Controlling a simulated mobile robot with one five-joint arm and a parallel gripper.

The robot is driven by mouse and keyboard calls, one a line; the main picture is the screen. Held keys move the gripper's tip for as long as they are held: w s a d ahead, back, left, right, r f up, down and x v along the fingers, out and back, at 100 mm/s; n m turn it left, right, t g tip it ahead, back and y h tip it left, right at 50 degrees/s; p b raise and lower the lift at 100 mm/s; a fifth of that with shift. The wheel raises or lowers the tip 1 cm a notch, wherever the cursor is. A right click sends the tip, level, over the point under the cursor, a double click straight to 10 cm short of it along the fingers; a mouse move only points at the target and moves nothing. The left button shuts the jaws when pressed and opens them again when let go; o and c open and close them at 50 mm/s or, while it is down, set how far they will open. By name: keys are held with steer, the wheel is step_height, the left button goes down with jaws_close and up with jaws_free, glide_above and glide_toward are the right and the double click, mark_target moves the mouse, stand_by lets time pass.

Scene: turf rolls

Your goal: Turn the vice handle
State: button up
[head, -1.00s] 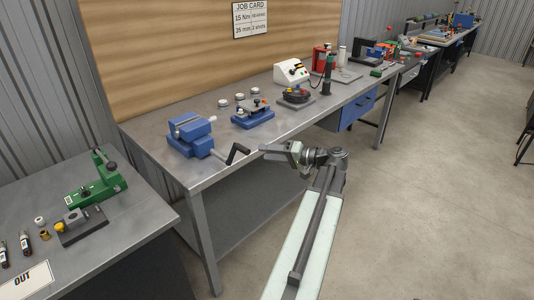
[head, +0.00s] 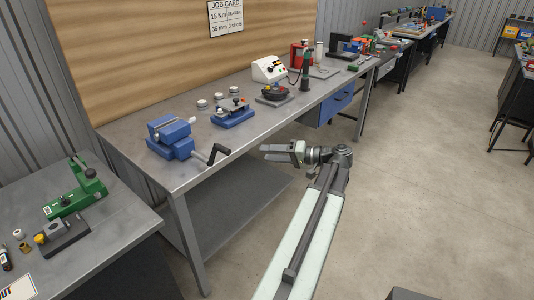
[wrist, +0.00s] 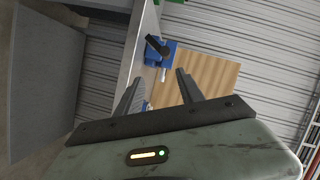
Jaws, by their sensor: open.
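The blue vice (head: 170,139) sits near the front left corner of the steel bench. Its dark crank handle (head: 217,153) sticks out past the bench's front edge. My gripper (head: 268,152) is to the right of the handle, apart from it, in front of the bench edge. In the wrist view my gripper (wrist: 160,92) is open with nothing between its fingers. Beyond the fingertips the wrist view shows the vice (wrist: 156,56) and the dark handle (wrist: 157,45), slightly left of the gap.
The steel bench (head: 118,133) also holds a small blue fixture (head: 232,112), white round pieces and a white box (head: 270,69). A second table with a green tool (head: 75,190) stands at the lower left.

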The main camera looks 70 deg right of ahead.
steer(key=w+a+f+n+g+y+p, duration=0.1)
steer(key=w+a+f+n+g+y, duration=0.25)
steer(key=w+a, duration=0.9)
steer(key=w+a+f+n+g+y+p, duration=0.15)
steer(key=w+a+f+g, duration=0.4)
steer(key=w+a, duration=0.65)
steer(key=w+a+f+n+g+h, duration=0.2)
steer(key=a, duration=0.9)
steer(key=w+a+f+n+g+h+p, duration=0.1)
steer(key=w+a+f+n+g+h, duration=0.1)
steer(key=a, duration=1)
steer(key=w+a+f+n+g+h, duration=0.2)
steer(key=a+f+n+g, duration=0.1)
steer(key=a, duration=0.8)
steer(key=shift+w+a, duration=0.25)
steer(key=shift+w, duration=0.1)
jaws_close()
steer(key=shift+a, duration=0.15)
